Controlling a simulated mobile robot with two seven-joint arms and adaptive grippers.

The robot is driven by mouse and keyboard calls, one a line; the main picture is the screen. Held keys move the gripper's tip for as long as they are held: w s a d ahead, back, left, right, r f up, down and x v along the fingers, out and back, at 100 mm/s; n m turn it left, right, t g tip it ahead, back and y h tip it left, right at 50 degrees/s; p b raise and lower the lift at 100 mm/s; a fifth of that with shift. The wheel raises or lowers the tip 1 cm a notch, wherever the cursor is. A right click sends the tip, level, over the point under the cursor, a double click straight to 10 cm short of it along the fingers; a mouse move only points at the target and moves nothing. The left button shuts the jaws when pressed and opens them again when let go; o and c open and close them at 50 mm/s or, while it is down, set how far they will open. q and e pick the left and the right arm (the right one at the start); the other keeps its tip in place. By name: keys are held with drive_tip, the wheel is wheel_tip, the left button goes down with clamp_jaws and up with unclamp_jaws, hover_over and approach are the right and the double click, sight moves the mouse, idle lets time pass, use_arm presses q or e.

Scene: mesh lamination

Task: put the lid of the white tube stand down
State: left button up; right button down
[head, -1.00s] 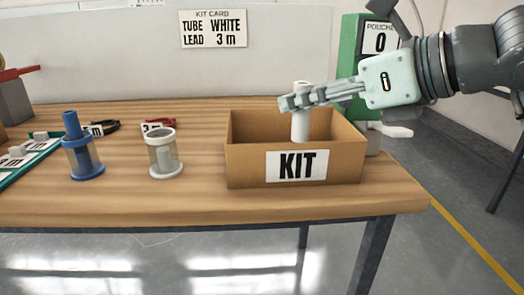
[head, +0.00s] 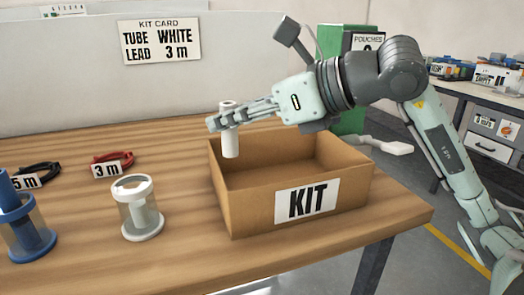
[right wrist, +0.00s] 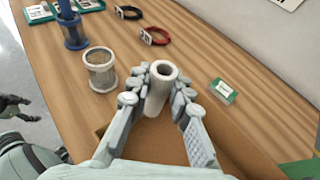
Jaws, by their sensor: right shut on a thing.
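The white tube stand (head: 137,208) is a clear jar with a white base and rim and a white post inside. It stands on the table left of the box and also shows in the right wrist view (right wrist: 99,72). My right gripper (head: 228,122) is shut on a white hollow cylinder (head: 230,142), held upright near the box's back left corner. The cylinder (right wrist: 158,92) is between both fingers in the right wrist view. I cannot tell whether it is the lid. Dark fingers at the left edge there seem to be my left gripper (right wrist: 14,108); its opening is unclear.
An open cardboard KIT box (head: 255,207) stands at the table's right. A blue tube stand (head: 27,240) is left of the white one. Red (head: 112,160) and black (head: 38,170) leads lie behind. A small green-and-white item (right wrist: 223,92) lies beyond the gripper. The table between stand and box is clear.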

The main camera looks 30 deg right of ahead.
drive_tip(key=w+d+f+p, duration=0.1)
drive_tip(key=d+f, duration=0.1)
drive_tip(key=f, duration=0.1)
drive_tip(key=w+d+f+p, duration=0.1)
drive_tip(key=w+d+f, duration=0.1)
drive_tip(key=d+f, duration=0.1)
drive_tip(key=w+d+f+p, duration=0.1)
drive_tip(key=d+f+p, duration=0.1)
drive_tip(key=d+f, duration=0.1)
drive_tip(key=shift+w+d, duration=0.1)
drive_tip(key=shift+w, duration=0.15)
use_arm(q)
wheel_tip(320, 180, down, 10)
drive_tip(key=shift+w+d+f+g+h, duration=0.15)
drive_tip(key=shift+w+g+h, duration=0.15)
use_arm(e)
drive_tip(key=shift+f, duration=0.35)
drive_tip(key=shift+f, duration=0.1)
drive_tip(key=shift+f, duration=0.1)
drive_tip(key=c, duration=1.7)
unclamp_jaws()
use_arm(q)
drive_tip(key=shift+w+r, duration=0.4)
drive_tip(key=shift+r, duration=0.35)
